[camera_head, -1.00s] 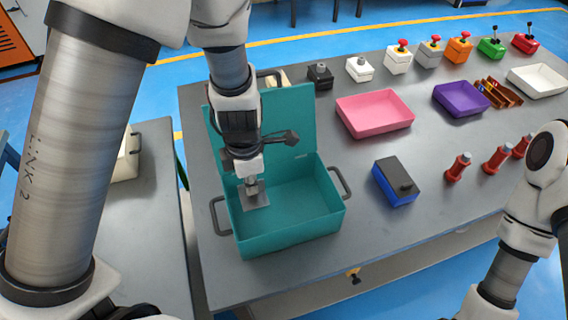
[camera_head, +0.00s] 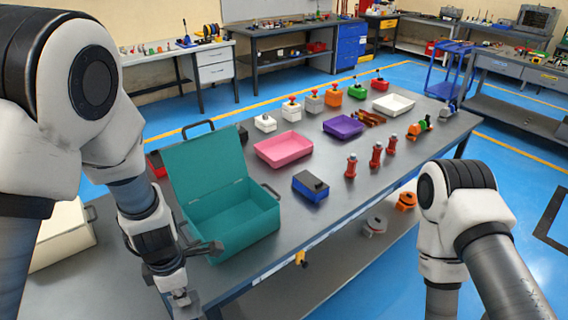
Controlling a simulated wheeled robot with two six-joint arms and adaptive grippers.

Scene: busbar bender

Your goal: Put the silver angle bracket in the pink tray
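My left gripper (camera_head: 180,292) is at the lower left, outside the teal box (camera_head: 238,222) and beside its near left side. It appears shut on the silver angle bracket (camera_head: 187,304), which shows only as a small grey piece below the fingers, partly hidden. The pink tray (camera_head: 284,149) lies on the table behind and to the right of the teal box, and it looks empty. My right arm shows at the right, but its gripper is out of view.
The teal box has its lid up and its visible inside is empty. A blue-black box (camera_head: 310,186) stands before the pink tray. A purple tray (camera_head: 343,126) and a white tray (camera_head: 393,104) lie further right, with red posts (camera_head: 376,155) nearby. Button boxes (camera_head: 291,110) line the back.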

